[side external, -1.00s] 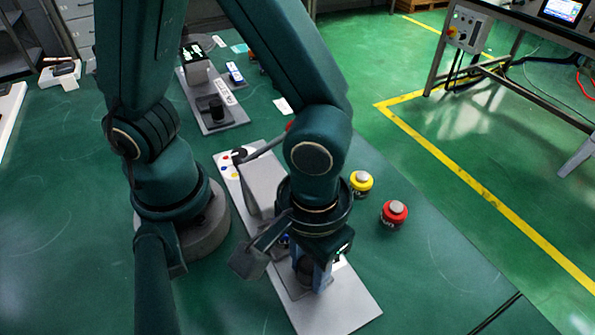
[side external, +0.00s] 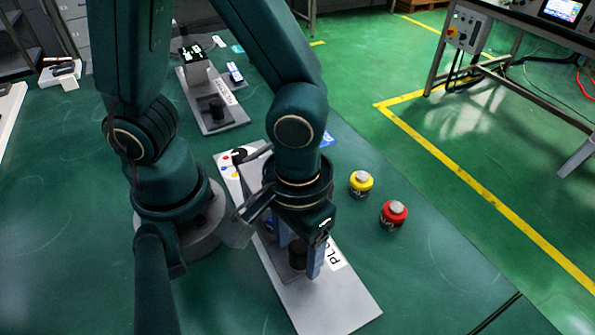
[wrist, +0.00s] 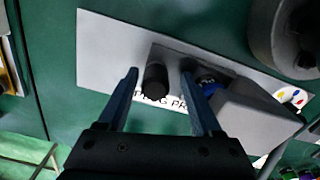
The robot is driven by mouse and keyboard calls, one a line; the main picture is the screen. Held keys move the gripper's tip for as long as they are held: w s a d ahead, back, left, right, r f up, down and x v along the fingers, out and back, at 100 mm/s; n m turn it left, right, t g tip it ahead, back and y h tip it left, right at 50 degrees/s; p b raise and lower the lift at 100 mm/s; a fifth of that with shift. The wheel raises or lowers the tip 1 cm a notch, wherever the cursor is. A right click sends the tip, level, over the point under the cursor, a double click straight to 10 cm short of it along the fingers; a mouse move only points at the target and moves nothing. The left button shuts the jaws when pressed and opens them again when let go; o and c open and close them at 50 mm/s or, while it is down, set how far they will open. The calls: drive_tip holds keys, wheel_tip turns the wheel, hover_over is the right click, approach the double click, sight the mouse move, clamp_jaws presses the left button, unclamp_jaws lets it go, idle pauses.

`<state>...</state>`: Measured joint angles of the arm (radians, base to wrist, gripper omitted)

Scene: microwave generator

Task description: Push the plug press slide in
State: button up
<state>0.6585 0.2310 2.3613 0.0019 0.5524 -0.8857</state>
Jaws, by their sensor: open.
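The plug press stands on a light grey base plate (side external: 335,300) with a white "PLUG PRESS" label (wrist: 165,99). A black upright knob (wrist: 155,82), seemingly on the slide, also shows in the side view (side external: 298,257). My gripper (wrist: 160,70) is open and pointed down, with one finger on each side of the knob. A gap shows at each side of the knob in the wrist view. A blue part (wrist: 209,82) lies between the right finger and the grey housing (wrist: 255,120). My arm hides much of the press in the side view.
A yellow button (side external: 361,183) and a red button (side external: 394,214) stand right of the press. Another grey fixture (side external: 225,118) with a black knob stands farther back. The green table right of the base plate is clear up to these buttons.

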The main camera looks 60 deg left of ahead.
drive_tip(key=shift+r, duration=2.4)
drive_tip(key=shift+r, duration=0.15)
drive_tip(key=shift+s+r, duration=0.2)
drive_tip(key=shift+r, duration=0.05)
drive_tip(key=shift+s+d+r+m+g+h, duration=0.1)
drive_tip(key=shift+s+r+m+g+h, duration=0.1)
drive_tip(key=shift+r+m+h, duration=0.25)
drive_tip(key=shift+s+d+r+m+g+h, duration=0.1)
drive_tip(key=shift+r+m+g+h, duration=0.15)
drive_tip(key=shift+r+h, duration=0.3)
drive_tip(key=shift+w+a+r+t, duration=0.5)
drive_tip(key=shift+a+r+t, duration=0.05)
drive_tip(key=shift+a+r, duration=0.15)
drive_tip(key=w+a+r+t, duration=0.1)
drive_tip(key=a, duration=0.2)
drive_tip(key=w+a+r+t+y, duration=0.1)
drive_tip(key=a+t, duration=0.1)
drive_tip(key=a, duration=0.1)
drive_tip(key=a+r+m+t, duration=0.1)
drive_tip(key=a+r+t, duration=0.1)
drive_tip(key=a, duration=0.1)
drive_tip(key=shift+w+a+y, duration=0.25)
drive_tip(key=shift+w+y, duration=0.15)
drive_tip(key=shift+a+r, duration=0.15)
drive_tip(key=shift+a, duration=0.15)
